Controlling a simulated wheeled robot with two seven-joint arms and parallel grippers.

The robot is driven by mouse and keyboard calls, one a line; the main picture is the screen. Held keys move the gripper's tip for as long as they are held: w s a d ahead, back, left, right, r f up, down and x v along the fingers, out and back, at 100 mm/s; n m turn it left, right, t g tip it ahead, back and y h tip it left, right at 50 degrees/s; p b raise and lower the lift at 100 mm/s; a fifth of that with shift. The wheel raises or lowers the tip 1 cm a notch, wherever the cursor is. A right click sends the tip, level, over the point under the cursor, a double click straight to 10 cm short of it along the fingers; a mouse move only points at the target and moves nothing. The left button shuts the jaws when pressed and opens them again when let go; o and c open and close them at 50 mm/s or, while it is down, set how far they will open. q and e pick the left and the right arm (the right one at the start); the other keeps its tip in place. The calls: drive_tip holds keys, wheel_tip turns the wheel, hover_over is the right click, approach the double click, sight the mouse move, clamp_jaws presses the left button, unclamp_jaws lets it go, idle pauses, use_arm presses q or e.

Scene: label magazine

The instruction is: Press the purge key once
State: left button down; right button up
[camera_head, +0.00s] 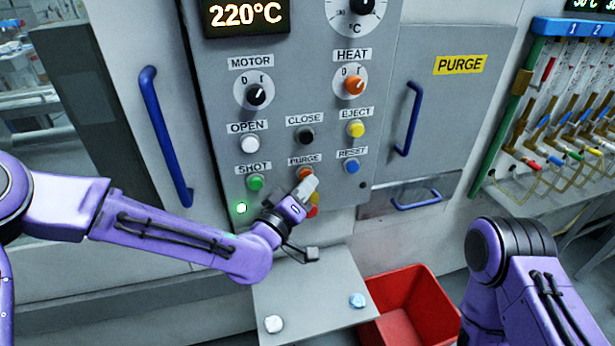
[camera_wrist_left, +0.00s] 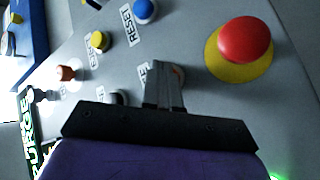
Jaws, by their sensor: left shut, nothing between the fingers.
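The purge key (camera_head: 305,173) is an orange-red round button under the PURGE label on the grey control panel (camera_head: 215,120). My left gripper (camera_head: 309,183) is shut and empty, with its fingertips right at the lower edge of the key.
A red emergency stop button (camera_wrist_left: 245,40) on a yellow base sits close beside the fingers. The blue RESET (camera_head: 351,166), green SHOT (camera_head: 255,183) and black CLOSE (camera_head: 305,135) buttons surround the key. A red bin (camera_head: 440,310) stands below, beside a grey plate (camera_head: 300,290).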

use_arm(q)
drive_tip(key=shift+s+d, duration=0.25)
drive_tip(key=shift+s, duration=0.5)
drive_tip(key=shift+s+d+b, duration=0.2)
drive_tip(key=shift+s+d, duration=0.05)
drive_tip(key=shift+s, duration=0.55)
drive_tip(key=shift+s+d+b, duration=0.2)
drive_tip(key=shift+s+d, duration=0.05)
drive_tip(key=shift+s, duration=0.55)
drive_tip(key=shift+s+d+b, duration=0.2)
drive_tip(key=shift+s+d, duration=0.05)
drive_tip(key=shift+s, duration=0.55)
